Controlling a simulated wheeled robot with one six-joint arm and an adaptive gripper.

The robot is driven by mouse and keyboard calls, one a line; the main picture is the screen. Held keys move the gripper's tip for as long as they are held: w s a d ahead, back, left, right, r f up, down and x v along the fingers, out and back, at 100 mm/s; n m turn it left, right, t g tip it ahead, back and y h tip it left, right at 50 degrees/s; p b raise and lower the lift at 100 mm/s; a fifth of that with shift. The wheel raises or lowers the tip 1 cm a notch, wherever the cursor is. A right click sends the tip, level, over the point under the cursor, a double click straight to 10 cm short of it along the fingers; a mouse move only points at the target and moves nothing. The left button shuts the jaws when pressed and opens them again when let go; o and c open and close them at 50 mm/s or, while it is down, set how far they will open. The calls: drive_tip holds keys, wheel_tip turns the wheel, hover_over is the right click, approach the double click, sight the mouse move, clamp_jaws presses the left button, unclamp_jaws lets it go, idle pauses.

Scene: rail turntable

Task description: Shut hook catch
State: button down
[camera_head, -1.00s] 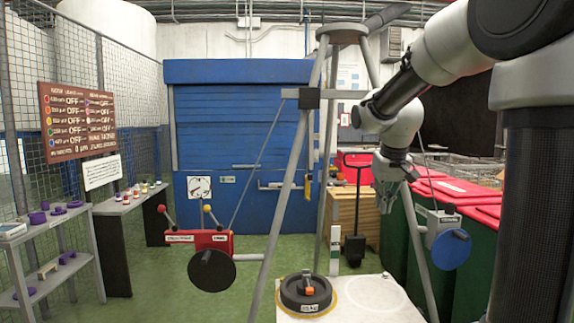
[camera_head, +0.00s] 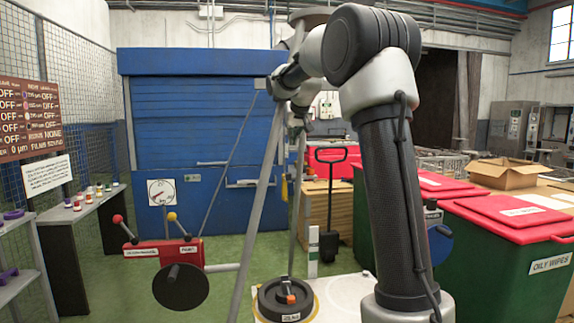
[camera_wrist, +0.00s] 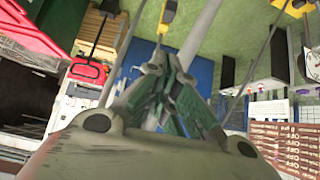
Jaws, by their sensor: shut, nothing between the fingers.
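A small yellow hook piece (camera_head: 284,188) hangs inside the tripod, beneath its top, in the head view. A yellow piece with a pale metal end, likely the same hook, shows at the top of the wrist view (camera_wrist: 168,14). Whether its catch is open is too small to tell. My gripper (camera_wrist: 160,62) is shut and empty, its fingertips pointing towards that yellow piece, apparently apart from it. In the head view my gripper (camera_head: 298,122) is small and partly hidden by the tripod leg, above the yellow piece.
The grey tripod leg (camera_head: 258,205) stands close to my arm. A red winch box (camera_head: 187,252) is at left; green bins (camera_head: 500,255) with red lids stand right.

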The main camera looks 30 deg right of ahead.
drive_tip(key=shift+f, duration=0.1)
hover_over(288, 177)
drive_tip(key=f, duration=0.5)
drive_tip(key=d+f, duration=0.1)
drive_tip(key=f, duration=0.1)
drive_tip(key=shift+w+f, duration=0.25)
drive_tip(key=shift+w, duration=0.15)
wheel_tip(288, 177, down, 2)
drive_tip(key=shift+s+a+f, duration=0.1)
drive_tip(key=shift+f, duration=0.65)
